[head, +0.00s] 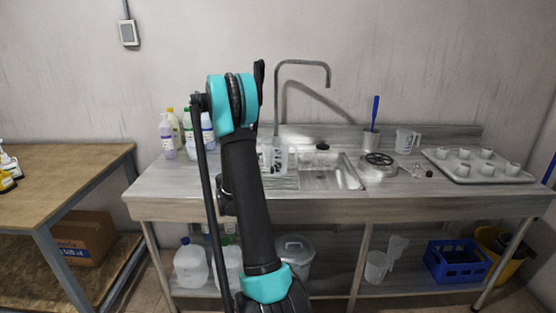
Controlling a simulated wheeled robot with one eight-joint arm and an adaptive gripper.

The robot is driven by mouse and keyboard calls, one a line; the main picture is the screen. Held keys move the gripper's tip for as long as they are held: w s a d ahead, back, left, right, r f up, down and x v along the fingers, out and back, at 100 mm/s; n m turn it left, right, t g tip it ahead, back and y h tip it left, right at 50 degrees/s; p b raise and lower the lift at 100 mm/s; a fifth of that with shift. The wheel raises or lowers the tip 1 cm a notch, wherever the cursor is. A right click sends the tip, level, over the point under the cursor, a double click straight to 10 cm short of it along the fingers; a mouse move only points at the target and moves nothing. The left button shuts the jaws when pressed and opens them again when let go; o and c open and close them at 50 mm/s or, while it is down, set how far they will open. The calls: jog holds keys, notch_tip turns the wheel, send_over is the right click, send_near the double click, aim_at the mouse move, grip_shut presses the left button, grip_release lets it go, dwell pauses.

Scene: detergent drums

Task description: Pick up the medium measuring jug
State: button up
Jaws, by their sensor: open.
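A translucent measuring jug (275,157) with dark markings stands on the sink counter left of the basin, its left side close to my arm in the picture. Another clear jug with a handle (405,141) stands at the back right of the counter. Two whitish jug-like vessels, one lower (376,266) and one higher (397,246), are on the shelf below. I cannot tell by size which jug is the medium one. My arm rises through the middle of the view. My gripper does not show clearly; the arm's upper joint hides what lies behind it.
Bottles (167,140) stand at the counter's left. A tall tap (302,64) rises behind the sink (328,178). A tray (435,157) of small cups is at the right. A blue brush (375,108) stands in a cup. A wooden table (60,165) is at left.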

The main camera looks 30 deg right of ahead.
jog(key=shift+x, duration=2.7)
jog(key=shift+s, duration=0.1)
jog(key=shift+c, duration=0.2)
jog(key=c, duration=1)
notch_tip(320, 180, up, 20)
